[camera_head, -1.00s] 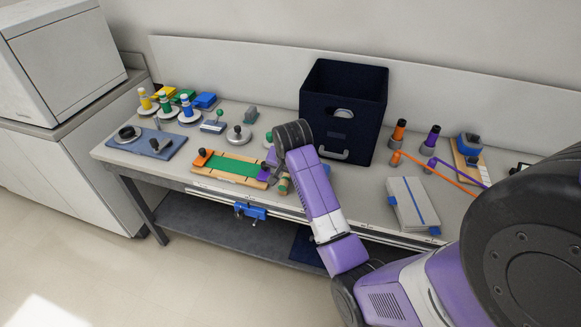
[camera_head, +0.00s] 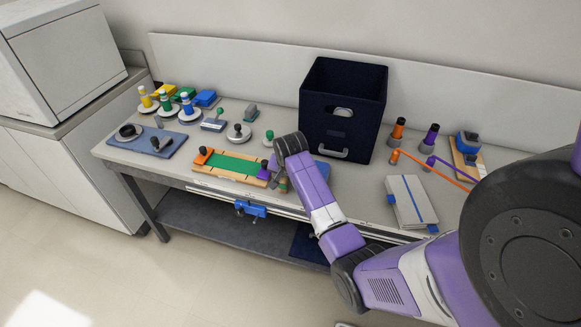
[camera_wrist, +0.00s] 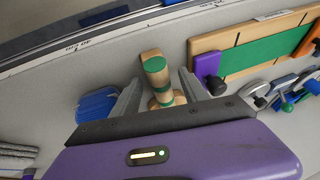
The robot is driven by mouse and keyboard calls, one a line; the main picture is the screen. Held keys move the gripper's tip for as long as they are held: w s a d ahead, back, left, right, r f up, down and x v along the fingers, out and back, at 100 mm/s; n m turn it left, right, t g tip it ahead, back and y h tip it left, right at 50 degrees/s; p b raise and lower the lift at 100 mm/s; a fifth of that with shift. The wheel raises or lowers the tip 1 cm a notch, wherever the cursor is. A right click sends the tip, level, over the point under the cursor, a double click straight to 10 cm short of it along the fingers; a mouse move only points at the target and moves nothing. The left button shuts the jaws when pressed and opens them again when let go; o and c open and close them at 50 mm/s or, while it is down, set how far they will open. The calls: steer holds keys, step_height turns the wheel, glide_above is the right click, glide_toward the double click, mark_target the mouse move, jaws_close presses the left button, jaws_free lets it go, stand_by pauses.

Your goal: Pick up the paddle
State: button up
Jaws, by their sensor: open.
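A wooden piece with green bands and a green round end (camera_wrist: 156,66) lies between my fingers in the wrist view. It looks like the paddle, but I cannot tell for sure. It also shows in the head view (camera_head: 283,186), at the front edge of the bench beside my wrist. My gripper (camera_wrist: 161,78) is open, one finger on each side of the piece, with gaps visible. In the head view my arm hides most of the gripper.
A wooden board with a green strip (camera_head: 232,166) and orange and purple ends lies just left of the piece. A dark blue bin (camera_head: 340,75) stands behind my wrist. A blue item (camera_wrist: 97,104) lies beside my left finger. A grey notebook (camera_head: 407,200) lies right.

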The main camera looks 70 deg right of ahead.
jaws_close()
stand_by(1.3)
